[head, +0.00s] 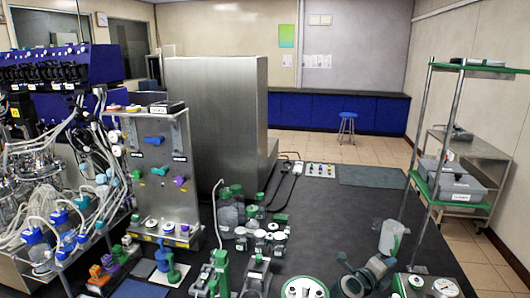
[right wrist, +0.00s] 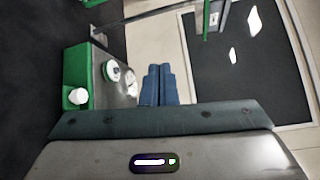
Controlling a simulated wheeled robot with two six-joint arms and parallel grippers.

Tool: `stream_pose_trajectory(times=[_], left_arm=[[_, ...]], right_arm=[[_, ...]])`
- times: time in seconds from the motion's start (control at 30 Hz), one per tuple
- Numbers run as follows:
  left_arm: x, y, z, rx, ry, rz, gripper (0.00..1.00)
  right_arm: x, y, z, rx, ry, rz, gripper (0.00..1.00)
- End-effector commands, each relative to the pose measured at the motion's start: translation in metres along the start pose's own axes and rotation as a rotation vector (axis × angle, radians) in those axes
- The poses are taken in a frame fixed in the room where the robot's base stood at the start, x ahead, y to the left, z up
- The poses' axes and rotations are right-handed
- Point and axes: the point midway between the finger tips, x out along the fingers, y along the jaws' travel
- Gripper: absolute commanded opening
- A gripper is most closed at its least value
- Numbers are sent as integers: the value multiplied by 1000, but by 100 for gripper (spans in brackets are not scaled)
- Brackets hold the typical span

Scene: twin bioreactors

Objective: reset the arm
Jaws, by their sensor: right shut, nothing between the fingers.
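My right gripper (right wrist: 158,72) shows in the right wrist view, its two blue fingers side by side and closed together with nothing between them. It is near a box with a green side (right wrist: 75,70), a white knob and round gauges, which lies to the left of the fingers. Pale floor shows beyond the fingertips. In the head view, grey and green parts crowd the bottom right, and I cannot make out the right fingers clearly there. My left gripper does not show in either view.
A black bench (head: 330,215) has clear room in its middle right. Green-capped bottles (head: 233,195) stand by a steel cabinet (head: 218,110). The bioreactor rack with tubing (head: 60,170) fills the left. A green-shelved metal rack (head: 432,130) stands at the right, and a blue stool (head: 347,118) at the back.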

Motion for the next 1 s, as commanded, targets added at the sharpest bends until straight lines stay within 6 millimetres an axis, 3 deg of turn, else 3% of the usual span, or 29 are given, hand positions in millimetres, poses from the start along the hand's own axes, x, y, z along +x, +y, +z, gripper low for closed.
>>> stream_pose_trajectory(times=[0.17, 0.3, 0.43, 0.57, 0.77, 0.9, 1.0], left_arm=[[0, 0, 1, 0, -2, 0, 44], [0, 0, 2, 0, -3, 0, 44], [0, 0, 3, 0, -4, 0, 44], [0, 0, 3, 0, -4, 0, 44], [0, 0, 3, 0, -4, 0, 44], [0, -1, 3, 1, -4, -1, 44], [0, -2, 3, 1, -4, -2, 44]], right_arm=[[-33, -36, 6, -151, -323, -271, 0], [-80, -46, 12, -332, -584, -433, 0], [-130, -36, 11, -542, -823, -533, 0], [-181, -10, -2, -785, -1049, -575, 0], [-243, 47, -57, -1212, -1348, -512, 0], [-271, 81, -121, -1525, -1500, -370, 0], [-282, 95, -166, -1710, -1563, -243, 0]])
